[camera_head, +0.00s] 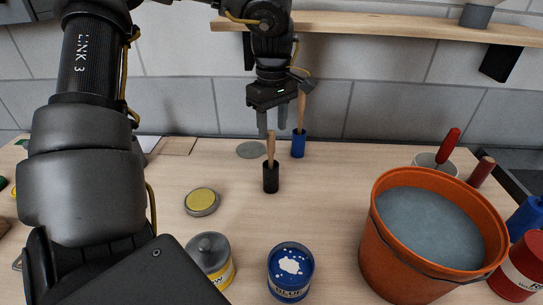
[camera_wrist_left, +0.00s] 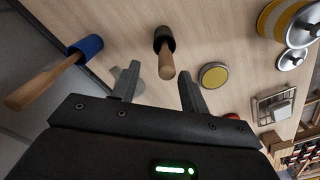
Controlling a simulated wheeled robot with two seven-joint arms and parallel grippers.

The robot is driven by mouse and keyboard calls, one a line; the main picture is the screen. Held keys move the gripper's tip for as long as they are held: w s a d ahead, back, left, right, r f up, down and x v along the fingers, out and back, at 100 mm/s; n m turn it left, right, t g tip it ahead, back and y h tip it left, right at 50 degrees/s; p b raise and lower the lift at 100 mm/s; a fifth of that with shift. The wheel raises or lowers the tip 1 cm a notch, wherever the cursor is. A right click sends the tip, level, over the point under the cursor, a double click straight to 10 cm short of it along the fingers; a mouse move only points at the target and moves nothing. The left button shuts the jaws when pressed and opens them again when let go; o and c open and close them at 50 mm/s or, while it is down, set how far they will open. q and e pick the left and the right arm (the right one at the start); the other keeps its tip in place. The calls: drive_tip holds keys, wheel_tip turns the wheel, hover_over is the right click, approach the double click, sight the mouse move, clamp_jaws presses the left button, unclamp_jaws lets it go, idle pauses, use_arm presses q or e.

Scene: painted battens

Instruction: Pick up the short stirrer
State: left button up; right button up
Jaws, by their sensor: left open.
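The shorter stirrer has a wooden handle (camera_head: 270,148) above a black lower part (camera_head: 270,180) and stands upright on the table. In the left wrist view its wooden end (camera_wrist_left: 167,66) points towards me, between the lines of the two fingers. A longer stirrer (camera_head: 301,108) with a blue lower part (camera_head: 298,145) stands behind it to the right; it also shows in the left wrist view (camera_wrist_left: 45,78). My left gripper (camera_head: 272,124) is open and empty, near the shorter stirrer's top; I cannot tell the exact gap. My right gripper is out of view.
An orange bucket (camera_head: 380,255) of grey liquid stands at the right. A blue paint tin (camera_head: 290,285), a yellow tin (camera_head: 215,265) and a yellow-topped lid (camera_head: 202,200) stand nearer. A grey disc (camera_head: 250,150) lies behind. A wooden shelf (camera_head: 390,25) runs along the wall.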

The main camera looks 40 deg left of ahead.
use_arm(q)
drive_tip(key=shift+s, duration=0.2)
drive_tip(key=p, duration=0.1)
hover_over(271, 162)
drive_tip(key=f, duration=0.5)
drive_tip(key=shift+w+a, duration=0.25)
drive_tip(key=shift+d, duration=0.1)
drive_tip(key=shift+c, duration=0.4)
clamp_jaws()
